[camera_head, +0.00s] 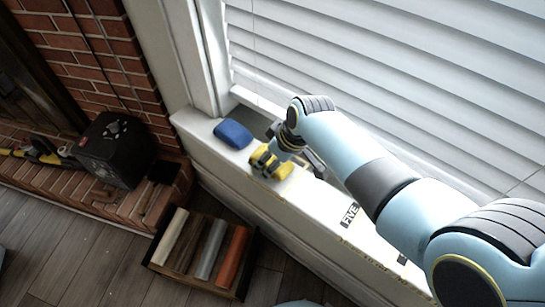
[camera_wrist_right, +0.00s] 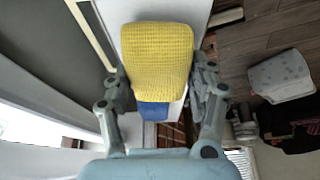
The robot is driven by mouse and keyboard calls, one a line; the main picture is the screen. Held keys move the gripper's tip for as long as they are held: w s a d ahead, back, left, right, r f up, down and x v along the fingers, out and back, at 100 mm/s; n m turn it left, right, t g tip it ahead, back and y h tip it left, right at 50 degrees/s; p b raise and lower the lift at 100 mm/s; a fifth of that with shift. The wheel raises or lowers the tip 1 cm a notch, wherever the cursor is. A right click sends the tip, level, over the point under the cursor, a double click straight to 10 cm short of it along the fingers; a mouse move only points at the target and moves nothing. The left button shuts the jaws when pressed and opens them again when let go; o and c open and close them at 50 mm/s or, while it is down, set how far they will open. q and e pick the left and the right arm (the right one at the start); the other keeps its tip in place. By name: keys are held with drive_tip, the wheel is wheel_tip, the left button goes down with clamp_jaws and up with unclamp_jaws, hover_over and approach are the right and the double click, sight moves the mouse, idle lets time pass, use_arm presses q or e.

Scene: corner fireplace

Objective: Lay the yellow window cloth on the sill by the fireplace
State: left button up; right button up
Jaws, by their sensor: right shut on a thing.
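The yellow window cloth (camera_head: 283,171) is a folded, woven-looking block at the sill in the head view. It fills the upper middle of the right wrist view (camera_wrist_right: 158,50). My right gripper (camera_head: 271,160) is shut on it, with a finger on each side in the wrist view (camera_wrist_right: 160,78). The white sill (camera_head: 313,199) runs below the window beside the brick fireplace (camera_head: 100,50). I cannot tell whether the cloth touches the sill. My left gripper is out of view.
A blue block-like item (camera_head: 233,133) lies on the sill just left of the cloth. White blinds (camera_head: 390,60) rise behind my right arm. A black box (camera_head: 115,148) stands on the hearth. A crate (camera_head: 192,277) of long pieces is on the floor.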

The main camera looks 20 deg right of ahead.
drive_tip(key=shift+f+b, duration=0.45)
drive_tip(key=shift+f, duration=0.15)
drive_tip(key=o, duration=1.2)
